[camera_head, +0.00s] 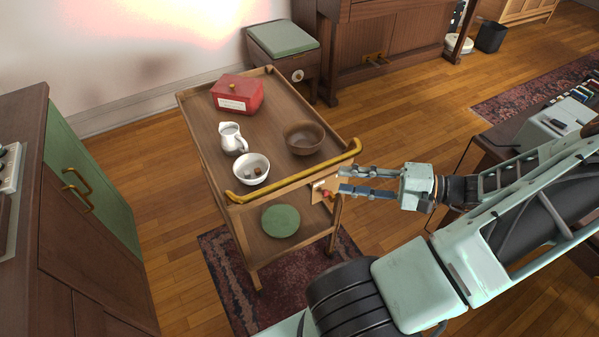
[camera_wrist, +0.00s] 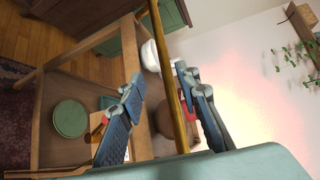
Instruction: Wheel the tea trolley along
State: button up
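The wooden tea trolley (camera_head: 265,112) stands upright in the middle of the head view, with a brass handle (camera_head: 300,174) along its near edge. My gripper (camera_head: 341,180) is open and empty, just right of and below the handle's right end, with its fingers pointing left. In the wrist view the handle (camera_wrist: 171,75) runs lengthwise through the gap between my open fingers (camera_wrist: 159,76), nearer the right finger. I cannot tell whether it touches.
A red box (camera_head: 238,93), a white jug (camera_head: 232,138), a white bowl (camera_head: 251,168) and a brown bowl (camera_head: 304,138) stand on the trolley; a green plate (camera_head: 281,221) lies below. A cabinet (camera_head: 85,190) stands left, a green-topped stool (camera_head: 283,40) behind.

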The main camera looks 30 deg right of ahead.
aim_at(312, 174)
jog(key=x, duration=1)
jog(key=shift+w+a+r+b, duration=0.15)
jog(key=shift+w+r+b, duration=0.05)
jog(key=shift+w+b, duration=0.2)
jog(key=shift+c, duration=0.2)
grip_shut()
